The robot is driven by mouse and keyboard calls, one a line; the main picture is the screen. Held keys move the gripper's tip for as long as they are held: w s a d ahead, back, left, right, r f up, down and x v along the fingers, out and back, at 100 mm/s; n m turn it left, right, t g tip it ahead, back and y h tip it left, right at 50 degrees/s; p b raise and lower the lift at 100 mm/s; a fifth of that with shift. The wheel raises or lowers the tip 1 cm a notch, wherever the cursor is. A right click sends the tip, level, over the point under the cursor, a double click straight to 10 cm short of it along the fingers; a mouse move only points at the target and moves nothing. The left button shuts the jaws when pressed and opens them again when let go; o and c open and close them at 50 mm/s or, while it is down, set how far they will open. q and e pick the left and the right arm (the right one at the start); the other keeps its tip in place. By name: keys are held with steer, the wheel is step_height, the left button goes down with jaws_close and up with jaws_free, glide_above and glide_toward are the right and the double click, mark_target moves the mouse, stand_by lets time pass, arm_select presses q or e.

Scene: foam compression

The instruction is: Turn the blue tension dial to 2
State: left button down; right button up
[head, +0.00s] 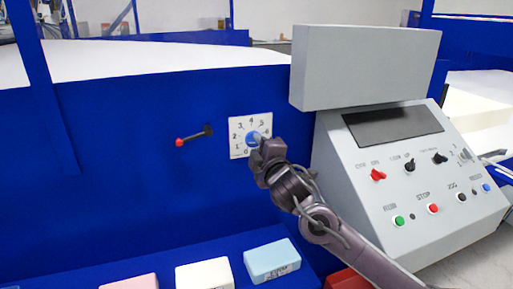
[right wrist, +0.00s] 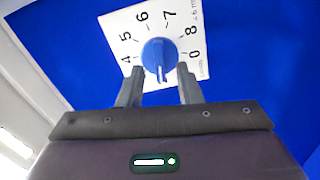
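The blue tension dial (head: 253,139) sits on a white numbered plate (head: 236,124) on the blue panel. The line lies about midway between 0 on the right and 4 on the left, around where 2 falls; the marks there are hidden. My right gripper (right wrist: 160,70) is open, its fingertips apart on either side of the dial's lower part. I cannot tell whether they touch it. In the head view the gripper covers the plate's lower right. My left gripper is not in view.
A red-knobbed lever (head: 181,142) sticks out left of the dial plate. A grey control console (head: 400,170) with switches and buttons stands close on the right. Pink, white and light-blue foam blocks (head: 272,260) lie below on a blue ledge.

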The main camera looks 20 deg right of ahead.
steer(key=s+b, duration=0.1)
steer(key=s, duration=0.5)
steer(key=shift+s+b, duration=0.3)
steer(key=shift+b, duration=0.1)
steer(key=shift+d+f, duration=0.1)
